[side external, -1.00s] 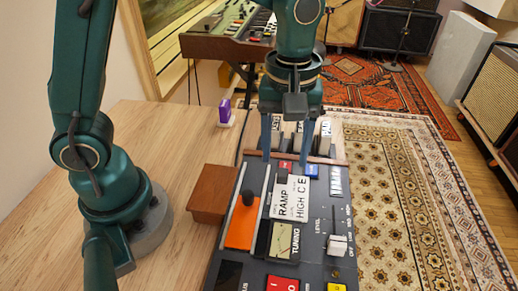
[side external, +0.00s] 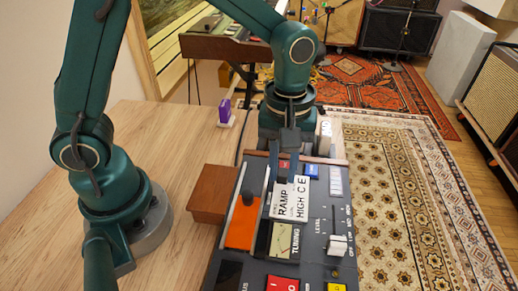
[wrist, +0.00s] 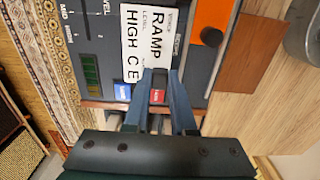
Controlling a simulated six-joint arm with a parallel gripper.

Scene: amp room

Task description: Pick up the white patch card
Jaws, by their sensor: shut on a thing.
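The white patch card (side external: 291,197), printed RAMP and HIGH C E, lies on the dark control panel (side external: 313,262) in the side view. It also shows in the wrist view (wrist: 133,42). My gripper (side external: 278,180) points down at the card's far end, its fingers close together. In the wrist view my gripper (wrist: 161,72) has its fingertips at the card's edge, shut on it. A red button (wrist: 158,96) shows between the fingers. The exact contact is partly hidden by the fingers.
A blue button (wrist: 124,92) sits beside the fingers. An orange block with a black knob (side external: 241,228), a tuning meter (side external: 284,240) and a lever (side external: 337,245) are on the panel. A brown wooden block (side external: 209,193) stands left, a purple object (side external: 224,113) farther back.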

